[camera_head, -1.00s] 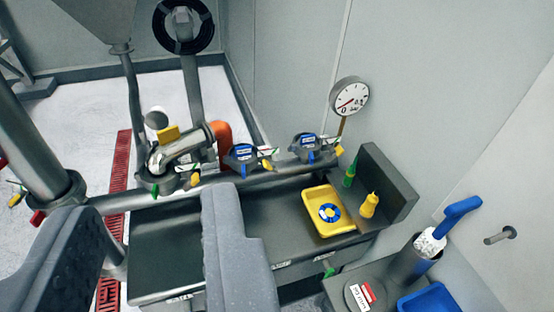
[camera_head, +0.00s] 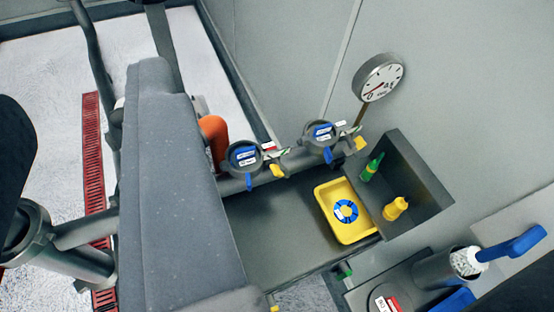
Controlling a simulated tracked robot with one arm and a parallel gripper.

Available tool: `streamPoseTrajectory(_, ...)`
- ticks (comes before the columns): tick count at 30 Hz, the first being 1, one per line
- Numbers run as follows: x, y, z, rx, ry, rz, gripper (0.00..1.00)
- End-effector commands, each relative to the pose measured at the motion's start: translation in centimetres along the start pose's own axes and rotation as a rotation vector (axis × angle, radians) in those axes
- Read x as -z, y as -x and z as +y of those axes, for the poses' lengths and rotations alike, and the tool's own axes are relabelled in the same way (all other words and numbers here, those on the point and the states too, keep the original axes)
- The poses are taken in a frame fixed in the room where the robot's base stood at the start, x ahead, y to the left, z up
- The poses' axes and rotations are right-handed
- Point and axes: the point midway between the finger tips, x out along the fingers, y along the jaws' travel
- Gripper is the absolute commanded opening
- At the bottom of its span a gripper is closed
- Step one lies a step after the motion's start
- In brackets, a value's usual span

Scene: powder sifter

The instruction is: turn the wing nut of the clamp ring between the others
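The middle clamp ring (camera_head: 243,157) is a grey ring with a blue labelled face on the horizontal pipe. A blue tab (camera_head: 248,182) hangs below it and a yellow piece (camera_head: 278,170) sticks out at its right. I cannot tell which of these is the wing nut. A similar right clamp ring (camera_head: 322,134) sits farther along the pipe. The left clamp ring is hidden behind my large grey finger. My gripper (camera_head: 78,105) is open and empty, its fingers wide apart at the left. The middle ring shows just right of the right finger, apart from it in the picture.
A round gauge (camera_head: 379,78) stands by the wall. An orange elbow (camera_head: 213,136) is close beside my finger. A blue-handled brush (camera_head: 512,244) stands lower right.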

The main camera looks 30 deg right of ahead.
Motion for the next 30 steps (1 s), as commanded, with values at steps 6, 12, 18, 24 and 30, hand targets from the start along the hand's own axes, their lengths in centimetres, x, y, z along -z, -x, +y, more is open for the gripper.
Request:
streamPoseTrajectory(6,0.0,0.0,0.0,0.0,0.0,0.0,0.3)
streamPoseTrajectory(12,-2.7,-3.2,3.0,-0.059,0.057,-0.003,0.3)
streamPoseTrajectory(18,-12.1,-11.4,12.1,-0.195,0.286,-0.012,0.3)
streamPoseTrajectory(24,-24.6,-17.5,19.4,-0.22,0.555,-0.013,0.3)
streamPoseTrajectory(30,-36.8,-20.1,21.8,-0.143,0.729,0.049,0.3)
